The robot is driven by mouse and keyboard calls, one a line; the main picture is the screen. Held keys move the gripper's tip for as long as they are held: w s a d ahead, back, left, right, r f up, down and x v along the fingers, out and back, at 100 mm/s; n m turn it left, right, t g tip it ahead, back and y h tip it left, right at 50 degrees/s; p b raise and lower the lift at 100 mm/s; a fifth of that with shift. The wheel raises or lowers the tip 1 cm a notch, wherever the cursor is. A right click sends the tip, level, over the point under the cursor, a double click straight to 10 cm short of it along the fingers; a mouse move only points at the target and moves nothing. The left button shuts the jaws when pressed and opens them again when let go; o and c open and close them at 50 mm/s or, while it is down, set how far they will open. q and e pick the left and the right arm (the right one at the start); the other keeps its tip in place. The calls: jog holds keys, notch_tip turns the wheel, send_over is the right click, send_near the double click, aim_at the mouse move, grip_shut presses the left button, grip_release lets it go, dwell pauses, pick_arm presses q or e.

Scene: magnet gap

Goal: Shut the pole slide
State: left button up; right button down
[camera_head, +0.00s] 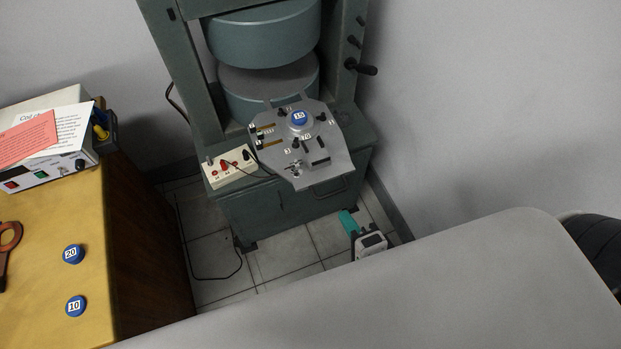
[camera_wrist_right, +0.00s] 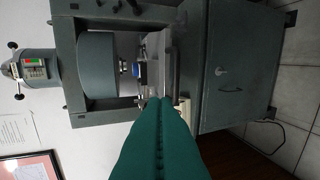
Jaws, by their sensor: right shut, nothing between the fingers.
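The grey pole slide (camera_head: 327,158) is a plate with several black knobs and small fittings. It sticks out toward me from the gap between the magnet's upper pole (camera_head: 262,40) and lower pole (camera_head: 268,88). A blue disc marked 15 (camera_head: 299,118) sits on it. In the right wrist view the slide (camera_wrist_right: 152,50) shows edge-on, with the blue disc (camera_wrist_right: 140,72) on it. My right gripper (camera_head: 347,218) is shut and empty, low in front of the cabinet and below the slide. Its green fingers (camera_wrist_right: 158,101) fill the lower middle of the wrist view. My left gripper is not visible.
A white box (camera_head: 229,166) with red and black sockets sits left of the slide, with a cable. The green cabinet (camera_head: 270,208) has a front handle. A yellow-topped bench (camera_head: 40,225) at left holds discs marked 20 (camera_head: 73,253) and 10 (camera_head: 76,305). Tiled floor lies between.

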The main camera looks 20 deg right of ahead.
aim_at(317, 168)
pick_arm(q)
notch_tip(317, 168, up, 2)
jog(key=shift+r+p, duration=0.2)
jog(key=shift+p, duration=0.9)
pick_arm(e)
jog(key=x, duration=0.9)
jog(key=r+x, duration=0.1)
jog(key=x, duration=0.3)
jog(key=shift+w, duration=0.4)
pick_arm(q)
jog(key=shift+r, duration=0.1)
pick_arm(e)
jog(key=shift+w, duration=0.1)
